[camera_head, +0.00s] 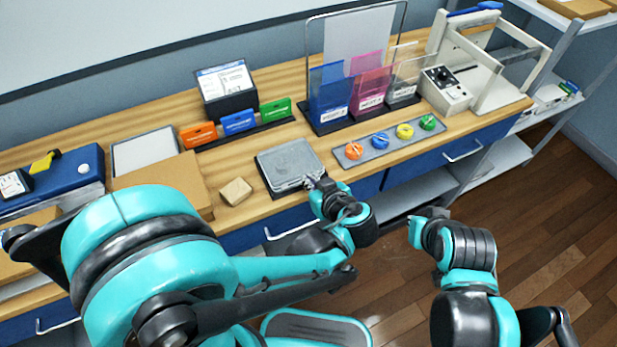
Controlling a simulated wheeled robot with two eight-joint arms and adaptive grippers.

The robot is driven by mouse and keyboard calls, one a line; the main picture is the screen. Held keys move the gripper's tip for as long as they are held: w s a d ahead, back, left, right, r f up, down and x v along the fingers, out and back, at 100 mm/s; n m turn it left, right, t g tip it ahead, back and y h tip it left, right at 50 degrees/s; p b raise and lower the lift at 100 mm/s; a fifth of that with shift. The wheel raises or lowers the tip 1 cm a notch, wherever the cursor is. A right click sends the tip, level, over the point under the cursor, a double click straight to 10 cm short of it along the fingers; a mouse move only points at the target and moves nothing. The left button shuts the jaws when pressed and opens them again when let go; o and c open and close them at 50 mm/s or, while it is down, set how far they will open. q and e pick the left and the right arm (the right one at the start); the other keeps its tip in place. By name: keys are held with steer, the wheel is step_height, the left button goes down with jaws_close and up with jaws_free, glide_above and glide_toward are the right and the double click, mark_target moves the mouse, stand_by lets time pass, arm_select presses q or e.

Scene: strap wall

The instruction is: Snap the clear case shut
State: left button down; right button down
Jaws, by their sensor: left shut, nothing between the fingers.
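The clear case (289,163) lies flat on the wooden bench, on a dark base. It looks like a grey see-through square, and its lid appears down over the base; I cannot tell whether the latch is closed. My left gripper (312,181) is shut and empty at the case's front right edge. It seems to touch or nearly touch that edge, and its fingertips are small in view. My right gripper (428,214) is over the floor, in front of the bench and away from the case. Its fingers are too unclear to tell their state.
A small wooden block (235,191) sits left of the case. A tray with coloured knobs (380,139) lies to its right. Orange, blue and green cards (238,122) and upright coloured holders (330,95) stand behind. A cardboard box (165,178) is at the left.

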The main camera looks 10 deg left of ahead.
arm_select(q)
steer(key=shift+f, duration=0.3)
stand_by(0.5)
